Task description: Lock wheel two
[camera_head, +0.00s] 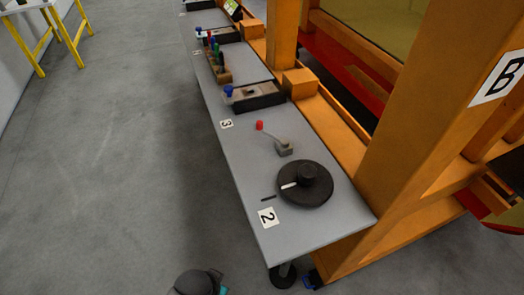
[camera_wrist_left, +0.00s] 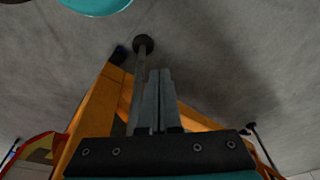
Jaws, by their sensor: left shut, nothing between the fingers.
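Wheel two (camera_head: 318,188) is a black disc with a raised hub, lying on the grey bench beside the label "2" (camera_head: 267,217). A white mark runs from its hub toward the left, roughly in line with a short dark line (camera_head: 268,198) on the bench. A lever with a red knob (camera_head: 260,125) leans up and left from a small grey base (camera_head: 284,149) just behind the wheel. My left gripper (camera_wrist_left: 159,73) is shut and empty in the left wrist view, with floor and orange frame beyond it. The wheel cannot be made out there. My right gripper is not in view.
The grey bench (camera_head: 232,145) runs away to the back left, with a black box (camera_head: 257,97) by label "3" and more items behind. An orange frame (camera_head: 408,115) with sign "B" borders its right side. Open floor (camera_head: 110,160) lies left.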

